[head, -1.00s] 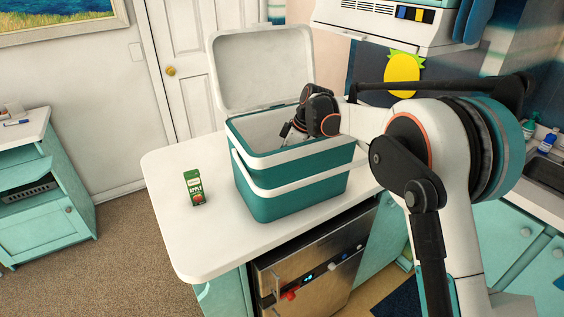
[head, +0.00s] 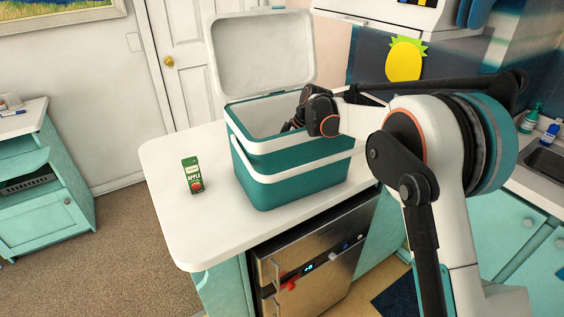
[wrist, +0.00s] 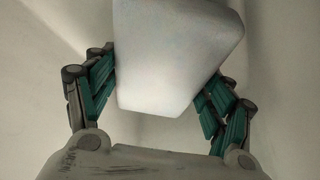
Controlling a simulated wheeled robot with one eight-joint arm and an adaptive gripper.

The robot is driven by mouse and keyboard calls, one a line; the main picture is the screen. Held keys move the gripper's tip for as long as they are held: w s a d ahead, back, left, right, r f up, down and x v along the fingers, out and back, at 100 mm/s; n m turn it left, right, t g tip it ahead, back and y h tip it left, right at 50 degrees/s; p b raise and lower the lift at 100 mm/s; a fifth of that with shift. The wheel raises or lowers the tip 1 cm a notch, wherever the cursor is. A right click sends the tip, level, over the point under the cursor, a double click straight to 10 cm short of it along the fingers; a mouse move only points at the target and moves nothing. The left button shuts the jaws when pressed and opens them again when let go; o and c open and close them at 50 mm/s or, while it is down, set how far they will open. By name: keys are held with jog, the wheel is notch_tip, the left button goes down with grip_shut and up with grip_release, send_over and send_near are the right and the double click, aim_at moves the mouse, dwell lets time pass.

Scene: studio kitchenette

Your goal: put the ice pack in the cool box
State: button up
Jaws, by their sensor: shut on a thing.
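The cool box (head: 300,185) is teal and white and stands on the white counter with its lid (head: 262,55) raised. My gripper (head: 291,124) reaches in over its right side, with the fingers partly below the rim. In the wrist view my gripper (wrist: 160,95) is shut on the ice pack (wrist: 170,60), a pale, smooth block between the two teal-padded fingers. Pale, plain surfaces surround it there. The ice pack cannot be made out in the head view, where the box wall and my gripper hide it. I cannot tell whether it touches the box floor.
A green apple juice carton (head: 192,175) stands on the counter (head: 185,235) left of the cool box. A steel-fronted appliance (head: 315,270) is below the counter. A sink (head: 545,165) with bottles beside it is at the right. The counter's left end is mostly clear.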

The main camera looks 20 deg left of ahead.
jog(key=shift+f, duration=0.55)
jog(key=o, duration=1.6)
